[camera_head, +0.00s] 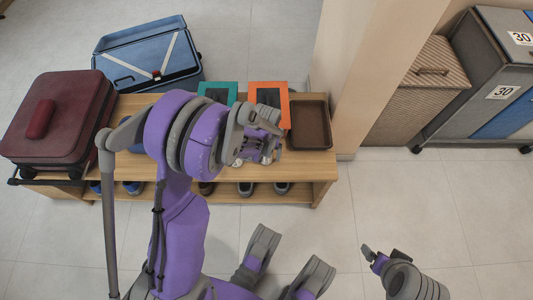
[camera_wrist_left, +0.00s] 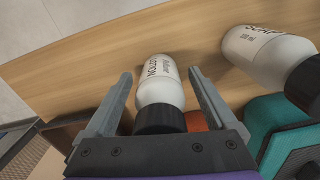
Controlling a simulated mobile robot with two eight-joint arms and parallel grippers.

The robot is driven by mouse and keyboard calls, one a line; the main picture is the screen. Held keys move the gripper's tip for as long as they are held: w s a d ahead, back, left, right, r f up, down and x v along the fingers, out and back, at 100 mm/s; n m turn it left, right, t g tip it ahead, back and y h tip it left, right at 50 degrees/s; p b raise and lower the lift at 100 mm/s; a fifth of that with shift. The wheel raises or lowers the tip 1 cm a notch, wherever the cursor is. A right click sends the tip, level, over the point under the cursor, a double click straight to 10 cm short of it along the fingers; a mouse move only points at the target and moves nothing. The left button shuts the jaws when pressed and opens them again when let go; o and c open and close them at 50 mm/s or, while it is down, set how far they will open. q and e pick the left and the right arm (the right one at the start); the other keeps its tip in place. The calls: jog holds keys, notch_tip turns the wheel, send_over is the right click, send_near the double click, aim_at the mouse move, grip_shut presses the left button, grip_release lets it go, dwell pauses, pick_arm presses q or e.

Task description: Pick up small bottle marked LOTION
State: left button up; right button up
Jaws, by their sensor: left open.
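The small bottle marked LOTION (camera_wrist_left: 160,85) is white with a black cap and shows in the left wrist view. It sits between the two fingers of my left gripper (camera_wrist_left: 158,77), which is open. Gaps show on both sides of the bottle. In the head view my left gripper (camera_head: 264,155) is over the front part of the wooden bench (camera_head: 305,170), and the arm hides most of the bottle. My right gripper (camera_head: 369,254) shows at the lower right over the floor; its jaw opening is unclear.
A teal box (camera_head: 231,91), an orange box (camera_head: 268,95) and a brown tray (camera_head: 310,126) are on the bench. A maroon suitcase (camera_head: 65,120) and blue case (camera_head: 150,60) are left.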

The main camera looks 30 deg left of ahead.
pick_arm(q)
jog(key=shift+c, duration=0.2)
grip_shut()
jog(key=shift+r, duration=0.1)
